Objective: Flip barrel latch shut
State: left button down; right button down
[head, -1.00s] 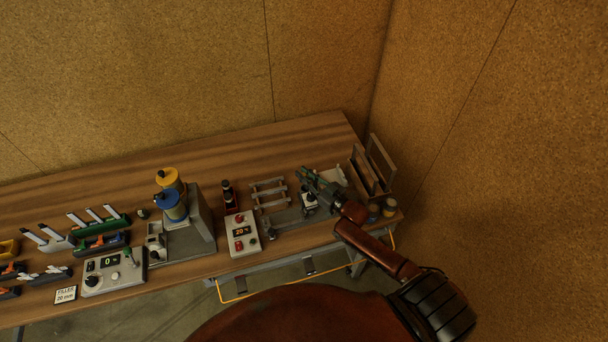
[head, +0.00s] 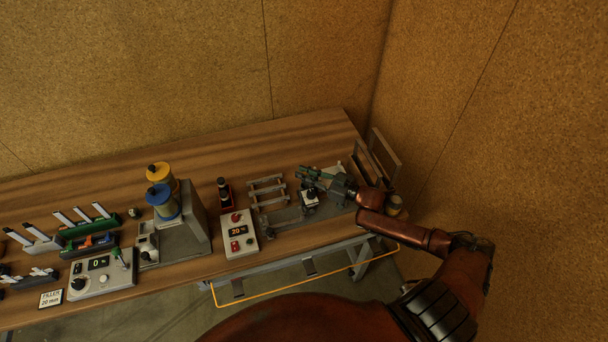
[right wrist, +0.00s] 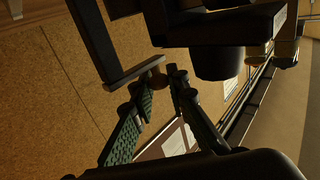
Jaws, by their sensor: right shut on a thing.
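My right gripper (head: 306,173) is over the right part of the bench, its green-padded fingers pointing left, close above a small grey and white fixture with a dark top (head: 310,194). In the right wrist view the fingers of my right gripper (right wrist: 160,82) are close together around a small brownish rounded piece (right wrist: 157,79), beside the end of a grey bar (right wrist: 132,72). This piece looks like the latch's handle end, but shadow hides its shape. A dark block with a round black part (right wrist: 218,64) is just beyond. My left gripper is out of view.
A wooden bench (head: 262,150) stands against cork walls. A stand with yellow and blue spools (head: 161,200) is further left. An upright wooden frame (head: 384,155) is behind my right wrist.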

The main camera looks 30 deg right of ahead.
jog(key=c, duration=1.9)
grip_release()
jog(key=shift+c, duration=0.2)
jog(key=shift+s, duration=0.1)
jog(key=v, duration=1.2)
jog(key=shift+a+f, duration=0.1)
